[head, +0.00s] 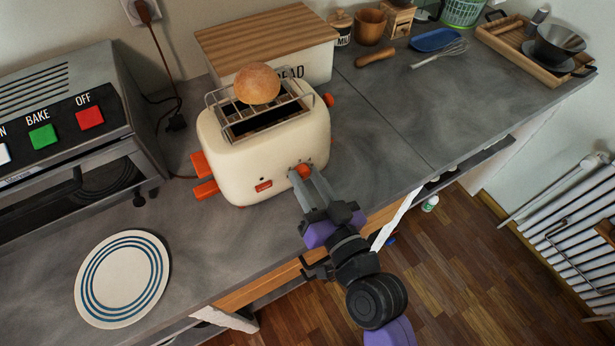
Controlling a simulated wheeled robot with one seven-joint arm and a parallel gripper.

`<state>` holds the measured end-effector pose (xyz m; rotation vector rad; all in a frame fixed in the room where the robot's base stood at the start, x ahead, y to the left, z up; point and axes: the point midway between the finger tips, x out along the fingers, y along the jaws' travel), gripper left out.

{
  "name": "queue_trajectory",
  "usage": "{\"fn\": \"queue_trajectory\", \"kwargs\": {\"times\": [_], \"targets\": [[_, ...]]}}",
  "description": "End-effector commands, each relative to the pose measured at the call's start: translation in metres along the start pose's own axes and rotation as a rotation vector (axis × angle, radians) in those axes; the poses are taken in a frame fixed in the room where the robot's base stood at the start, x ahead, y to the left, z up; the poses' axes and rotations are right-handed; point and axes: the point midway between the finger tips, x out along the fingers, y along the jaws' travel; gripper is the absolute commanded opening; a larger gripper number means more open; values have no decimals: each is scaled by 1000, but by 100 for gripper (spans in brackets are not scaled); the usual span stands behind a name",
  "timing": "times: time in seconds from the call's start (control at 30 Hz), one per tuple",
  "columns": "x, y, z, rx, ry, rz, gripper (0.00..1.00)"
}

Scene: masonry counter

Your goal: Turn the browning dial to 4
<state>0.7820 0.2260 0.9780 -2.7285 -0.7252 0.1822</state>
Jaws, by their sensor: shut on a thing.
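The cream toaster (230,166) stands on the counter in the middle left of the head view. An orange browning dial (304,170) sits on its front face, at the right. My gripper (303,175) is at this dial with its fingers shut on it, and they partly cover it. The dial's numbers and pointer are too small or hidden to read. Orange levers (203,175) stick out at the toaster's left end. A small orange-red button (264,186) is on the front. A bread roll (257,84) rests on the wire rack over the slots.
A toaster oven (70,125) with BAKE and OFF buttons stands at the left. A striped plate (122,279) lies near the counter's front edge. A bread box (265,40) stands behind the toaster. The counter (385,130) right of the toaster is clear.

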Motion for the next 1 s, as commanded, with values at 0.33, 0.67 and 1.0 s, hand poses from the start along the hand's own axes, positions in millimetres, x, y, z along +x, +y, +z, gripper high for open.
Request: {"fn": "queue_trajectory", "kwargs": {"times": [0.33, 0.67, 1.0], "targets": [[0, 2, -2, 327, -25, -3, 0], [0, 3, -2, 641, -49, -9, 0], [0, 4, -1, 963, -75, -14, 0]]}}
